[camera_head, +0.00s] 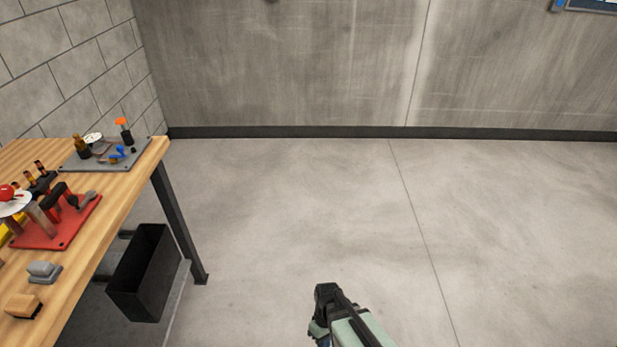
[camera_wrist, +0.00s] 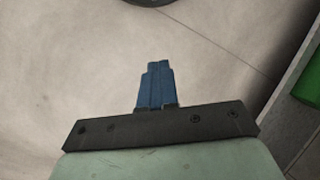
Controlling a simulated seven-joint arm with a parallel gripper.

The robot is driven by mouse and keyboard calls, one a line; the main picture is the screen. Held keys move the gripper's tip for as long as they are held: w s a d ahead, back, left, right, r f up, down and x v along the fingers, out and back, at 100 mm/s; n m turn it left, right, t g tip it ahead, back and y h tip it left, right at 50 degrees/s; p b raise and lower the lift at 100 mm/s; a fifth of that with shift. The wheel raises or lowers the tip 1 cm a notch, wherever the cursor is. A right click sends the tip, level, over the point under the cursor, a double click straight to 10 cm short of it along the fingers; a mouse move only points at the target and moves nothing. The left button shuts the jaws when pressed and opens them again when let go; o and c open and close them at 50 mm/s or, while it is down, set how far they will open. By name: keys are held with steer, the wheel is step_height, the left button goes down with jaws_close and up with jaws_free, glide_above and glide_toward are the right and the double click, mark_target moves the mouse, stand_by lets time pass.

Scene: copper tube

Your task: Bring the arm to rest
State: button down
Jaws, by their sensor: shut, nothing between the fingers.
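My gripper (camera_wrist: 157,70) shows in the wrist view with its blue fingers pressed together, nothing between them, over bare grey floor. In the head view my dark and pale green arm (camera_head: 345,318) shows at the bottom, right of the workbench and clear of it. The fingers are not clearly visible in the head view.
A wooden workbench (camera_head: 118,185) stands at the left, with a red fixture (camera_head: 72,228), a grey board (camera_head: 75,163) and small blocks on it. A black bin (camera_head: 145,275) sits beneath. Open floor (camera_head: 290,210) reaches the back wall. A green object (camera_wrist: 308,82) edges the wrist view.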

steer(key=s+d+f+m+g, duration=0.1)
steer(key=s+d+f+m, duration=0.2)
steer(key=s+d, duration=0.3)
steer(key=s+d+f+m+g, duration=0.1)
steer(key=s+d+f+m, duration=0.2)
steer(key=s+d, duration=0.3)
steer(key=s+m, duration=0.1)
steer(key=s, duration=0.3)
steer(key=shift+d+m, duration=0.2)
steer(key=shift+m, duration=0.1)
